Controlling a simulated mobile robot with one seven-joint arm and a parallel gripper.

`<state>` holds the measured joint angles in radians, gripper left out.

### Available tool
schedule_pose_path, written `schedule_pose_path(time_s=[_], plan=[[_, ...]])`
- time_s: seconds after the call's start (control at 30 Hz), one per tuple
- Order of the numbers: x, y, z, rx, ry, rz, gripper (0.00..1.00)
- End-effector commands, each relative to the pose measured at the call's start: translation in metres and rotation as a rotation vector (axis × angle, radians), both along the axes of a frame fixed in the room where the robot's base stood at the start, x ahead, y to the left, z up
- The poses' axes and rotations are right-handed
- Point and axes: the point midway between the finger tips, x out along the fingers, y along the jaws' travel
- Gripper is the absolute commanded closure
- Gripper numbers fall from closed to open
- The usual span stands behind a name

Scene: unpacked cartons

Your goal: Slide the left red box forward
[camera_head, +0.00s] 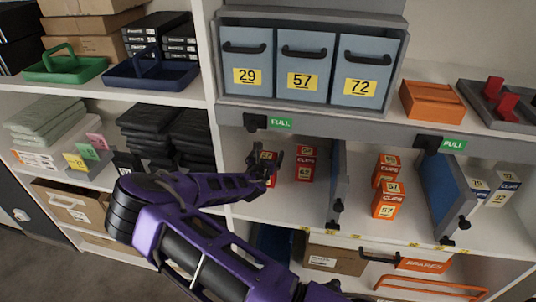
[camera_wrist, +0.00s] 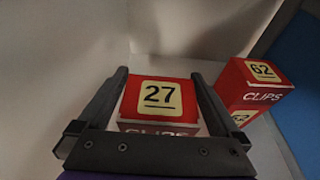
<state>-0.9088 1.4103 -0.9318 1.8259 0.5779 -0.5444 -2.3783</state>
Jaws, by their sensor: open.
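The left red box (camera_wrist: 158,98) has a yellow label reading 27 on its top and the word CLIPS on its front. In the wrist view my gripper (camera_wrist: 159,74) is open, with one finger on each side of this box; I cannot tell whether they touch it. In the head view my gripper (camera_head: 279,157) reaches into the shelf bay and partly hides the left red box (camera_head: 264,157). A second red box (camera_wrist: 250,86), labelled 62, stands to its right, and it also shows in the head view (camera_head: 305,165).
A grey divider (camera_head: 338,180) stands right of the red boxes, with orange boxes (camera_head: 388,200) beyond it. The shelf above holds blue-grey drawers (camera_head: 305,65) and its edge hangs over the bay. The shelf floor in front of the right red box is clear.

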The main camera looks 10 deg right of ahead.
Motion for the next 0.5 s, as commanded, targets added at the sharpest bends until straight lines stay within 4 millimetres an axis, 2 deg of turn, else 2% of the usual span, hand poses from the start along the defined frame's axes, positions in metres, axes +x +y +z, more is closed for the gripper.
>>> schedule_pose_path(time_s=[0.33,0.37,0.5], plan=[[0.0031,-0.0014,-0.0013,0.000,0.001,0.000,0.00],[0.0030,-0.0013,-0.0012,0.000,0.001,0.000,0.02],[0.0029,-0.0013,-0.0012,0.000,0.001,0.000,0.27]])
